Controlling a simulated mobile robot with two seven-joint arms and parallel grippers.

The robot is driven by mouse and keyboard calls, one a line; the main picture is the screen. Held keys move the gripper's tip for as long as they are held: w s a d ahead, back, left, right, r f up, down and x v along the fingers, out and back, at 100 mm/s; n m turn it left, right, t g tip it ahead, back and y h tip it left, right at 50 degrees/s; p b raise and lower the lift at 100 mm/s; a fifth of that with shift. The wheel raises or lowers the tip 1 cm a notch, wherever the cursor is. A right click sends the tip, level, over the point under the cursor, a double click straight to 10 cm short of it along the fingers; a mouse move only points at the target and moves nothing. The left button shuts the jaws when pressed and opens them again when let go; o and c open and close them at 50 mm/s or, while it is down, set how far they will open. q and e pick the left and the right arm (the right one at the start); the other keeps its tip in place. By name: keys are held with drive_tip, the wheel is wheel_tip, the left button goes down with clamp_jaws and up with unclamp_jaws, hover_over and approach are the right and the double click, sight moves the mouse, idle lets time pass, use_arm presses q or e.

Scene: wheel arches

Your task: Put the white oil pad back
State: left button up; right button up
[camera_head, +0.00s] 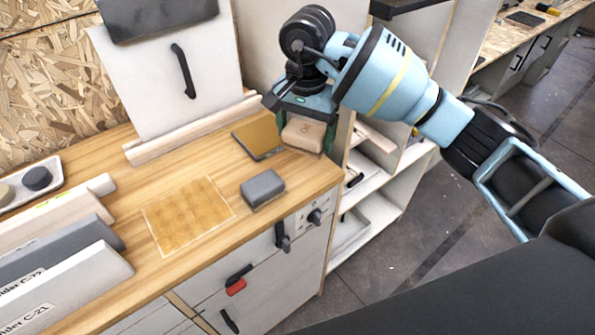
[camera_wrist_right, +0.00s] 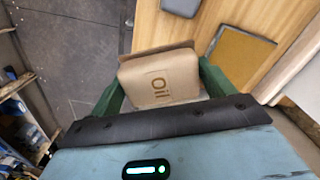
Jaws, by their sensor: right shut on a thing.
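My right gripper (camera_head: 306,128) is shut on a beige block (camera_head: 303,135), held at the back right corner of the wooden worktop. In the right wrist view the block (camera_wrist_right: 158,77) sits between the two green fingers of my right gripper (camera_wrist_right: 160,92) and bears the word "Oil". It looks tan rather than white, with a paler strip along its near lower edge. Whether it touches the worktop, I cannot tell. My left gripper is not in view.
A grey block (camera_head: 262,188) lies near the worktop's front edge. A dark-framed ochre plate (camera_head: 259,137) lies beside the gripper, and a pale-outlined square (camera_head: 188,214) lies further left. A white tray (camera_head: 53,169) holds round pads. Open shelves (camera_head: 375,205) stand at right.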

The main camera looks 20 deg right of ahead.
drive_tip(key=shift+w+a+r+m, duration=0.1)
drive_tip(key=shift+w+a+m, duration=0.2)
drive_tip(key=shift+w, duration=0.1)
drive_tip(key=shift+w+r, duration=0.15)
drive_tip(key=shift+r, duration=0.05)
hover_over(300, 172)
wheel_tip(300, 172, down, 5)
drive_tip(key=shift+f, duration=0.8)
wheel_tip(300, 172, down, 3)
drive_tip(key=shift+f, duration=0.2)
